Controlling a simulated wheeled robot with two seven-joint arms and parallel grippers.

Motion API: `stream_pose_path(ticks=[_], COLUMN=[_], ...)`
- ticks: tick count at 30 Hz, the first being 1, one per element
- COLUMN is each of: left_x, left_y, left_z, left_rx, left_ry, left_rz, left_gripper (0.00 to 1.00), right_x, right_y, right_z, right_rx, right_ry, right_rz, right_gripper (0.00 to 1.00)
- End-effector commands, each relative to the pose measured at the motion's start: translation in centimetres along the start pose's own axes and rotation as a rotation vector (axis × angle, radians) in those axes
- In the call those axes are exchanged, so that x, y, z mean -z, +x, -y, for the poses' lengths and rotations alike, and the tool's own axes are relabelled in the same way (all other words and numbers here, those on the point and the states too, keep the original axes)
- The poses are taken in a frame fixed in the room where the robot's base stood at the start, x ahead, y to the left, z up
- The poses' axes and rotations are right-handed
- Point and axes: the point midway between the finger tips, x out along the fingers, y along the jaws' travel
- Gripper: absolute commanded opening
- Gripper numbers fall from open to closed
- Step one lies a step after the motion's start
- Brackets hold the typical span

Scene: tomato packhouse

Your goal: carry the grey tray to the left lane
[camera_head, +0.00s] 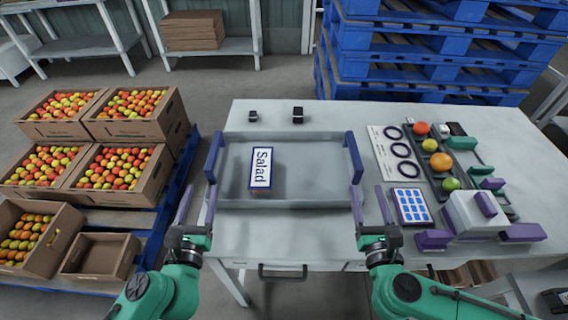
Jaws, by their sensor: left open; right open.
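The grey tray (312,184) lies on the white table and has a dark blue handle bar at its left end (213,157) and right end (353,157). A box labelled "Salad" (262,168) stands in the tray's left half. My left gripper (196,206) is open and empty, just in front of the tray's left handle. My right gripper (371,207) is open and empty, just in front of the right handle. I cannot tell whether either gripper touches the tray. No lane marked as left is clear to me in this view.
Two small dark blocks (297,115) stand behind the tray. A white ring card (397,152), a row of fruit (441,162), a blue-squared panel (411,206) and a white device (474,214) crowd the table's right side. Fruit crates on a blue pallet (180,183) stand left of the table.

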Motion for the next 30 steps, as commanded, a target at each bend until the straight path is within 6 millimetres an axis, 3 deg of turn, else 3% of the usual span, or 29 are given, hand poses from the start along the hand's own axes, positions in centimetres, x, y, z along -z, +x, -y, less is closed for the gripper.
stream_pose_path(ticks=[5,21,30], left_x=[-0.1,-0.1,-0.1], left_y=[2.1,12.6,14.5], left_z=[0.0,-0.1,0.0], left_rx=[0.002,-0.001,0.0], left_ry=[0.003,0.002,0.003], left_rz=[0.006,0.004,0.002], left_gripper=[0.6,0.6,0.6], right_x=[-0.1,-0.2,-0.1], right_y=[2.1,12.6,14.5], right_z=[0.1,0.0,0.0], right_rx=[0.003,0.001,-0.001], right_ry=[0.0,0.001,0.0], right_rz=[0.006,0.005,0.002], right_gripper=[0.6,0.6,0.6])
